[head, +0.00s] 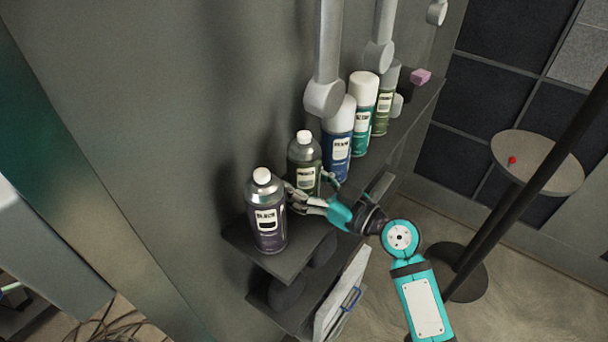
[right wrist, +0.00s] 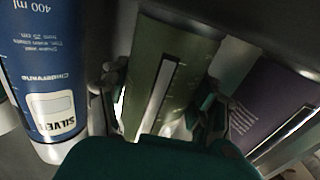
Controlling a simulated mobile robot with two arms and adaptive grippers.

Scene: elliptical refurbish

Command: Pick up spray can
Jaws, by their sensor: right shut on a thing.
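A row of spray cans stands on a dark wall shelf in the head view. My right gripper (head: 310,190) is shut on the dark green spray can (head: 304,152), second from the left, with its fingers on either side of it. The can is upright and looks to be still at shelf height; its base is hidden behind the gripper. The right wrist view shows the green can (right wrist: 168,65) between the fingers. A purple-grey can (head: 266,212) stands at the near left end, close to one finger. A blue can (head: 337,145) stands on the other side. My left gripper is not in view.
A teal can (head: 363,110) and another green can (head: 385,105) stand farther along the shelf (head: 288,262), with a pink block (head: 420,76) near its far end. Grey cylinders hang above the cans. A round table (head: 545,165) with a small red object stands at right.

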